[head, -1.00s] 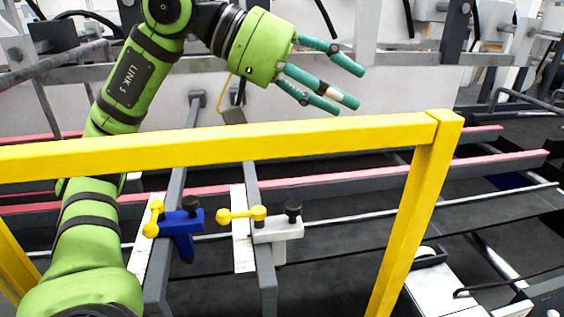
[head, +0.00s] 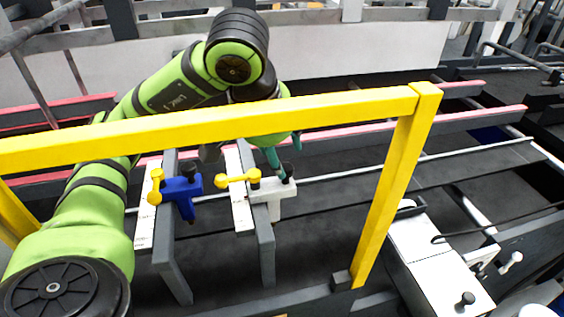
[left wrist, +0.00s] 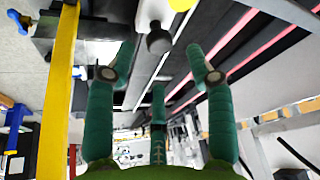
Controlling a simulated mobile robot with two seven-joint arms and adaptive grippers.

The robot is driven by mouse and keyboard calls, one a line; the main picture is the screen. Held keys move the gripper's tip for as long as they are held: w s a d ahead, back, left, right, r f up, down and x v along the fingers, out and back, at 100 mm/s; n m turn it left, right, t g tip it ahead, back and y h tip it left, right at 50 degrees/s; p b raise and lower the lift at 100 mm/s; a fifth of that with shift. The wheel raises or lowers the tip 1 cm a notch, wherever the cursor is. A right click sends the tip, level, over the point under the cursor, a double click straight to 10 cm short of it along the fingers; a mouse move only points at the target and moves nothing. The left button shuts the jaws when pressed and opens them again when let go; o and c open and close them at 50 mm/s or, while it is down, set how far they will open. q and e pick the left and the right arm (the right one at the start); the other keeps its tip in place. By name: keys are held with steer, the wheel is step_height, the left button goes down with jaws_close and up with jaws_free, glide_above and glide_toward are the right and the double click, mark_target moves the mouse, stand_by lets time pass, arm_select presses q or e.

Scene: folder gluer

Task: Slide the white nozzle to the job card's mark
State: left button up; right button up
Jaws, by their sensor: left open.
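The white nozzle (head: 268,194) sits on a dark rail behind the yellow frame bar, with a black knob (head: 287,170) on top and a yellow lever (head: 238,180) to its left. My left gripper (head: 283,164) is open just above it, its teal fingers close to the knob and partly hidden by the yellow bar. In the left wrist view the black knob (left wrist: 158,40) lies beyond the spread fingers (left wrist: 157,80), with nothing held. I cannot tell whether a finger touches the nozzle. I cannot make out a job card. My right gripper is not in view.
A blue nozzle (head: 181,192) sits on a rail to the left. White scale strips (head: 239,205) run beside both rails. A yellow frame (head: 388,190) crosses in front of the rails, its post standing to the right. A white box (head: 440,265) is at lower right.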

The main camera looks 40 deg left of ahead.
mark_target(285, 167)
arm_select(q)
steer(key=shift+x, duration=2.4)
jaws_close()
